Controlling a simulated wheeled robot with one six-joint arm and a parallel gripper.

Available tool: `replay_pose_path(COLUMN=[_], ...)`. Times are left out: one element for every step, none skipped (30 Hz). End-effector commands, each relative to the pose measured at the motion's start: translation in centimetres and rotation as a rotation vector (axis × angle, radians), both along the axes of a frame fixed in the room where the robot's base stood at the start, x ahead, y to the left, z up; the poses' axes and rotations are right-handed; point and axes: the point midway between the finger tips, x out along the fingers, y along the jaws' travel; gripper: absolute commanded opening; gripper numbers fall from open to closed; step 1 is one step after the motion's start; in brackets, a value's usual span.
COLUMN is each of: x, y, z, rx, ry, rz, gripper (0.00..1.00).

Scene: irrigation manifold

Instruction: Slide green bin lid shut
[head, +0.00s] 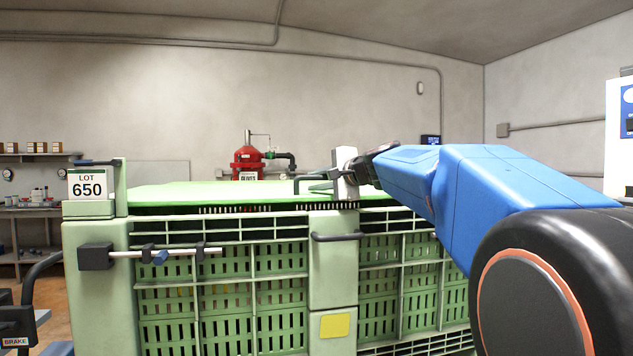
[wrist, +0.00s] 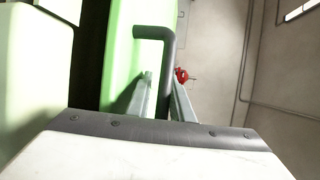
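The light-green bin (head: 335,270) with slatted sides stands in front of me. Its brighter green lid (head: 200,192) lies flat across the top, and a dark gap shows between the lid's near edge and the bin rim. In the wrist view a dark strip lies beside the lid (wrist: 122,50). A dark bar handle (head: 297,184) rises from the lid; it also shows in the wrist view (wrist: 169,60). My gripper (head: 318,187) is at the handle. Its two fingers (wrist: 161,78) are apart, one either side of the bar, with a visible gap on the left.
A lot sign (head: 87,186) stands at the bin's left corner. A rod latch (head: 150,254) and a fixed dark handle (head: 338,237) stick out from the front. A red filter tank (head: 247,160) stands behind. A shelf and bench (head: 30,210) are at the far left.

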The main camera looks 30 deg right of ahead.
Motion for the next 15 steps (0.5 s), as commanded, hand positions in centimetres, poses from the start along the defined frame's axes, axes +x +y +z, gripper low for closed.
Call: replay_pose_path(x=[0.0, 0.0, 0.0, 0.0, 0.0, 0.0, -0.1, -0.3, -0.5, -0.8, -1.1, -1.6, -2.1, -2.7, -3.4], y=[0.0, 0.0, 0.0, 0.0, 0.0, 0.0, -0.1, -0.1, -0.1, -0.2, -0.2, -0.3, -0.4, -0.4, -0.5], z=[0.0, 0.0, 0.1, 0.1, 0.1, 0.1, 0.2, 0.2, 0.3, 0.3, 0.4, 0.5, 0.6, 0.7, 0.9], rx=[0.000, 0.000, 0.000, 0.000, 0.000, 0.000, 0.000, 0.000, 0.000, 0.000, 0.000, 0.000, -0.001, -0.001, -0.001], ry=[0.000, -0.001, -0.001, -0.001, -0.002, -0.002, -0.002, -0.003, -0.003, -0.003, -0.004, -0.004, -0.004, -0.005, -0.005], rz=[0.000, 0.000, 0.000, 0.000, -0.001, -0.001, -0.001, -0.001, -0.002, -0.002, -0.003, -0.003, -0.003, -0.004, -0.005], gripper=[0.20, 0.20, 0.20, 0.20, 0.20, 0.20, 0.20, 0.20, 0.20, 0.20, 0.20, 0.20, 0.20, 0.20, 0.20])
